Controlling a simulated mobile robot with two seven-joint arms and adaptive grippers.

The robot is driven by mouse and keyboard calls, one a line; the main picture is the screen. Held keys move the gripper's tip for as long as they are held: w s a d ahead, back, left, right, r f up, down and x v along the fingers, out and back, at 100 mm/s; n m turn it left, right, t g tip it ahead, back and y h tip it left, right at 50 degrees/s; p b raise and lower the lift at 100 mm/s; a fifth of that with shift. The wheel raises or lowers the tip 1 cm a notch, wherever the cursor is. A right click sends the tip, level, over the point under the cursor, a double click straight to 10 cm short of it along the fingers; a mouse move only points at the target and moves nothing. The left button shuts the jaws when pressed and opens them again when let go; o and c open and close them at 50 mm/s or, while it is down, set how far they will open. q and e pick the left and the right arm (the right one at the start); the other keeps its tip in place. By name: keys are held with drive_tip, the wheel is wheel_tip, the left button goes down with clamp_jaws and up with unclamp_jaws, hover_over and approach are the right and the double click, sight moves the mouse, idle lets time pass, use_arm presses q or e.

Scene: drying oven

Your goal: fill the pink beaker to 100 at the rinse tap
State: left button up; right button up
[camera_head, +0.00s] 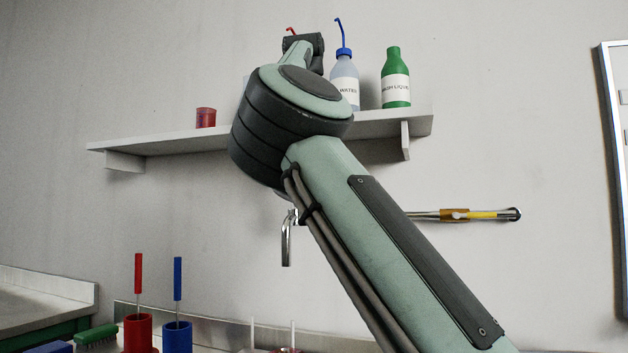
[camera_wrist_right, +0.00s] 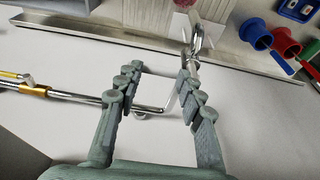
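The rinse tap's bent metal spout (camera_head: 287,240) comes out from behind my right arm in the head view. In the right wrist view its pipe (camera_wrist_right: 150,109) crosses between the fingers of my right gripper (camera_wrist_right: 158,75), which is open. I cannot tell whether they touch. A pale pink, see-through thing (camera_wrist_right: 186,18), perhaps the pink beaker, is cut off at the top of that view near the spout's end. A pinkish thing (camera_head: 286,350) shows at the head view's bottom edge. Any fill level or marks cannot be read. My left gripper is out of view.
A wall shelf (camera_head: 160,143) holds a small red container (camera_head: 205,117), a water bottle (camera_head: 344,75) and a green wash-liquid bottle (camera_head: 395,80). Red (camera_head: 138,335) and blue (camera_head: 177,338) holders stand low left.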

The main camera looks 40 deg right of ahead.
drive_tip(key=shift+w+a+f, duration=0.1)
drive_tip(key=shift+w+f, duration=0.2)
drive_tip(key=shift+f, duration=0.05)
clamp_jaws()
drive_tip(key=shift+a+m+g+p, duration=0.3)
drive_tip(key=shift+m+p, duration=0.25)
drive_tip(key=shift+m, duration=0.3)
drive_tip(key=shift+a+m+g+p, duration=0.2)
drive_tip(key=shift+a+m+p, duration=0.25)
drive_tip(key=shift+m, duration=0.4)
drive_tip(key=shift+d, duration=0.1)
